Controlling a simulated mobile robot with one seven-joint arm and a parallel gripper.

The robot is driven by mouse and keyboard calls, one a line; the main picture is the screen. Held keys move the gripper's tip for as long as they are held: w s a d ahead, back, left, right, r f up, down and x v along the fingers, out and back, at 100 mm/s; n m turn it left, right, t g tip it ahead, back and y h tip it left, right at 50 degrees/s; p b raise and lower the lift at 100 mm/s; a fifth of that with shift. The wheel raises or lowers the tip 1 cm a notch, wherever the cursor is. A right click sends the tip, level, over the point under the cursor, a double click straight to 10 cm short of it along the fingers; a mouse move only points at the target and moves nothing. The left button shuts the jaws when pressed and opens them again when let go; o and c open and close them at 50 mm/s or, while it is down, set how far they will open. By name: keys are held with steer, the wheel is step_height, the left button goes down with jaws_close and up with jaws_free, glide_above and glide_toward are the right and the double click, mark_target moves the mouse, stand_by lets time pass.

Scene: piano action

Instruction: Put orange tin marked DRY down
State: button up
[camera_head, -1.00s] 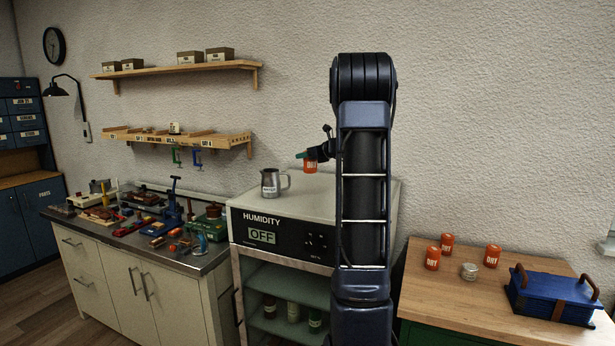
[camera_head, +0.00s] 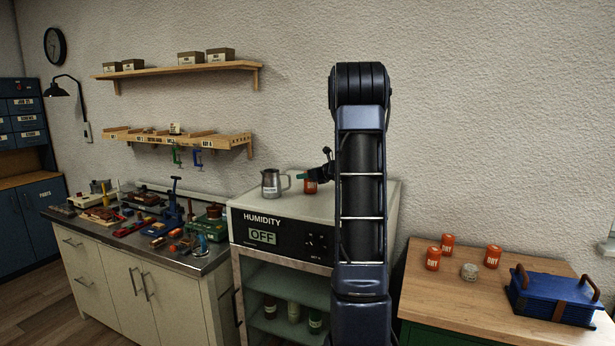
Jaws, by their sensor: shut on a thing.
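My gripper (camera_head: 308,177) is shut on an orange tin (camera_head: 311,187), with a finger across the tin's upper part. The tin is upright at the top of the humidity cabinet (camera_head: 340,205), just right of the metal pitcher (camera_head: 271,184). Its base is at or very close to the cabinet top; I cannot tell whether it touches. Its label is too small to read here. My arm hides the cabinet top to the right of the tin. More orange tins marked DRY (camera_head: 433,259) stand on the wooden worktop (camera_head: 440,300) at right.
The pitcher stands close to the held tin on its left. A small clear jar (camera_head: 469,271) and a blue box (camera_head: 552,297) with brown handles are on the right worktop. A cluttered workbench (camera_head: 200,262) is at left. Wall shelves (camera_head: 180,70) hang above it.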

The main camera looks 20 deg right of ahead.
steer(key=o, duration=1.1)
steer(key=shift+f, duration=0.1)
steer(key=shift+c, duration=0.2)
